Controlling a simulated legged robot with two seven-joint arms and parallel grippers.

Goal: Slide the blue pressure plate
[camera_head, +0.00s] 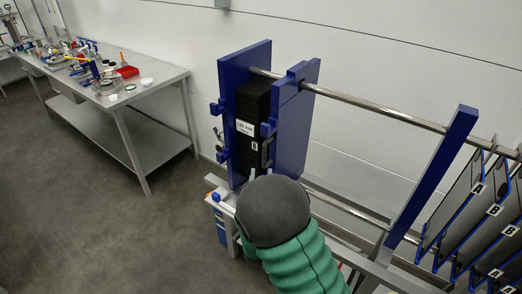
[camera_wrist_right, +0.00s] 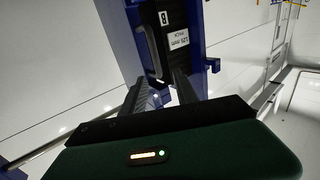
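The blue pressure plate (camera_head: 297,120) stands upright on the steel rails, against the right side of the black plate pack (camera_head: 250,105) with its white label. A black handle (camera_head: 266,150) shows on its near edge. In the right wrist view the plate (camera_wrist_right: 122,35) and the handle (camera_wrist_right: 150,48) are seen up close. My left gripper is not in view.
Another blue plate (camera_head: 240,68) closes the pack's left side. A steel rail (camera_head: 390,115) runs right to a blue end post (camera_head: 435,175). Several hanging plates marked A and B (camera_head: 480,210) are at far right. A cluttered table (camera_head: 130,98) stands at left. The rail's middle stretch is clear.

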